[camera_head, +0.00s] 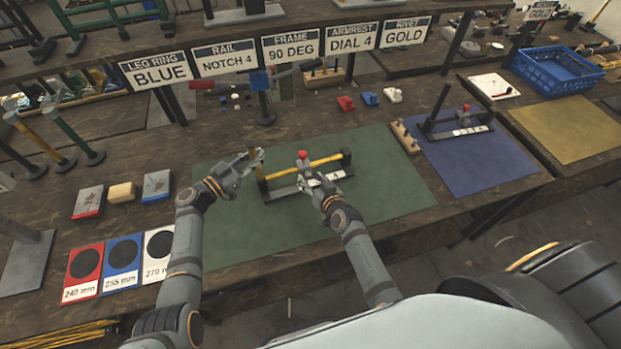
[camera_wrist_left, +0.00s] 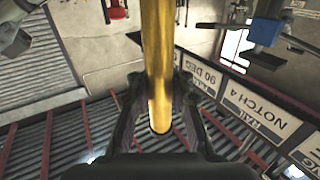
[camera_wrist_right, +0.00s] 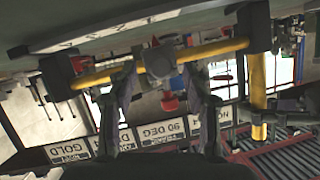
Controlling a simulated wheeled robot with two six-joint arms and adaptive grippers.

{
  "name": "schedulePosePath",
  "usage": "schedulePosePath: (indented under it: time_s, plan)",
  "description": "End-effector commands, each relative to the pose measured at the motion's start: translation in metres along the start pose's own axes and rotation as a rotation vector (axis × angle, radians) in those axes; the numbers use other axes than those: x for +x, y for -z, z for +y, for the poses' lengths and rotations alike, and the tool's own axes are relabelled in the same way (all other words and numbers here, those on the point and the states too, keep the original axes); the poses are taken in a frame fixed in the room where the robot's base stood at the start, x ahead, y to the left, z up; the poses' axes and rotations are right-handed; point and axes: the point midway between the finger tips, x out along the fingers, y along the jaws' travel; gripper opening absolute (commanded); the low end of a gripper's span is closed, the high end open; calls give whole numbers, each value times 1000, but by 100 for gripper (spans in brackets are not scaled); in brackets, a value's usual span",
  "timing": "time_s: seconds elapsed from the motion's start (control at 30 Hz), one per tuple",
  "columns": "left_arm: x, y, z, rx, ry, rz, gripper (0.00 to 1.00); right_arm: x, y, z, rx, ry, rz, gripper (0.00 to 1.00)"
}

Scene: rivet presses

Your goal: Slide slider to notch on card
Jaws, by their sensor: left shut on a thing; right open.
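The slider (camera_head: 303,155), grey with a red knob, sits on a yellow-and-black rail (camera_head: 326,161) over a long base with a white number strip. It also shows in the right wrist view (camera_wrist_right: 160,62). The rail card (camera_head: 226,58) reads "NOTCH 4". My left gripper (camera_head: 248,164) is shut on a yellow upright post (camera_wrist_left: 159,60) at the rail's left end. My right gripper (camera_head: 316,185) is open, its fingers near the slider on the near side; I cannot tell whether they touch it. The numbers on the strip are too small to read, and my right gripper partly hides it.
The rail stands on a green mat (camera_head: 395,190). A blue mat (camera_head: 490,165) with a similar black fixture (camera_head: 458,128) lies to the right. Small red, blue and white blocks stand behind. Three marked disc cards (camera_head: 122,263) lie at the left front.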

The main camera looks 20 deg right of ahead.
Motion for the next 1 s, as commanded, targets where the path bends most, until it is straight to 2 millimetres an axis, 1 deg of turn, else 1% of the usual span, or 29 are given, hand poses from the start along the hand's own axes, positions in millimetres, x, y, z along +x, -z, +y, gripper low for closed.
schedulePosePath:
  time_s: [0.03,0.13,0.37,0.47,0.73,1.0]
  plan:
    - [-2,-5,1,-3,0,-9,0,5,0,0,0,0,1,50]
    - [-2,-5,1,-3,0,-9,0,10,0,0,-1,0,1,50]
    - [-2,-6,1,-3,0,-9,0,10,0,0,0,-1,1,50]
    - [-2,-5,1,-3,0,-9,0,10,0,0,0,-1,1,38]
    - [-2,-5,1,-3,0,-9,0,10,0,0,0,-1,1,1]
    - [-2,-5,1,-3,0,-9,0,10,0,1,-1,-1,1,0]
